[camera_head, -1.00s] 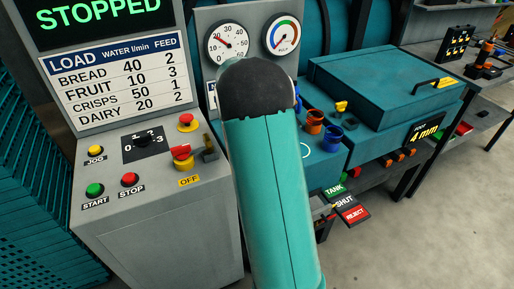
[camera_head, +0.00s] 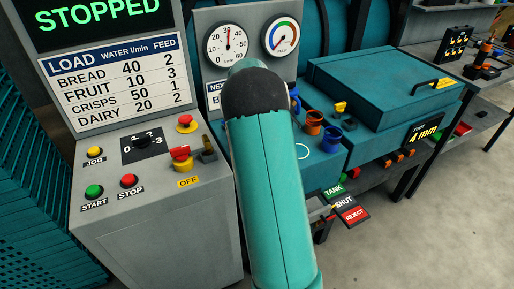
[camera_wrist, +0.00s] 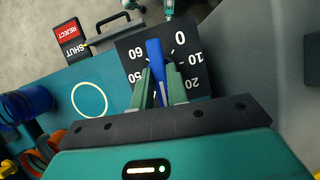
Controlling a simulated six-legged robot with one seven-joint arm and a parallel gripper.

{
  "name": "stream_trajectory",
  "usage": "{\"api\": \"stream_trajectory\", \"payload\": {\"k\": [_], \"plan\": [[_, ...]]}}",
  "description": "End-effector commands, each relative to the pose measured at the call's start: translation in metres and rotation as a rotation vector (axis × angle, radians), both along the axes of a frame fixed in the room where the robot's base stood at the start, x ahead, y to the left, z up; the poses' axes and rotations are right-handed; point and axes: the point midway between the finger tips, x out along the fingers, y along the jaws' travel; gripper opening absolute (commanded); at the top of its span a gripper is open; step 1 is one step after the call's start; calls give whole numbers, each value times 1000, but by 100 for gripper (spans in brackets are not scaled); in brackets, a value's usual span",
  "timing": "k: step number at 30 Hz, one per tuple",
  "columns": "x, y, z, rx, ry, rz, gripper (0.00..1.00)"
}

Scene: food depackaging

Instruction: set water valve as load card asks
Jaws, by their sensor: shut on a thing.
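The blue water valve handle (camera_wrist: 154,48) stands over a black dial plate (camera_wrist: 133,52) with white numbers from 0 to 60. My gripper (camera_wrist: 158,70) is shut on the handle, a green finger on each side. The handle's upper end in the wrist view lies between 60 and 0; its other end and the 30 and 40 marks are hidden. The flow gauge (camera_head: 227,45) has its red needle almost straight up, near 30. The load card (camera_head: 114,83) lists bread 40, fruit 10, crisps 50, dairy 20. A sign below the gauge (camera_head: 213,92) is mostly hidden; "NE" and "B" show.
Blue and orange cups (camera_head: 331,138) stand right of my arm. Tank, shut and reject labels (camera_head: 344,203) sit below.

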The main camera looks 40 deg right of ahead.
Motion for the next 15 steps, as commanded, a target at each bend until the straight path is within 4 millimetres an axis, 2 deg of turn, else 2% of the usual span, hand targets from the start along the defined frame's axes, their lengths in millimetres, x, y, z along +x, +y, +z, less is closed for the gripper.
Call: {"api": "stream_trajectory", "payload": {"k": [15], "plan": [[-2,-3,0,1,-1,-467,0]]}}
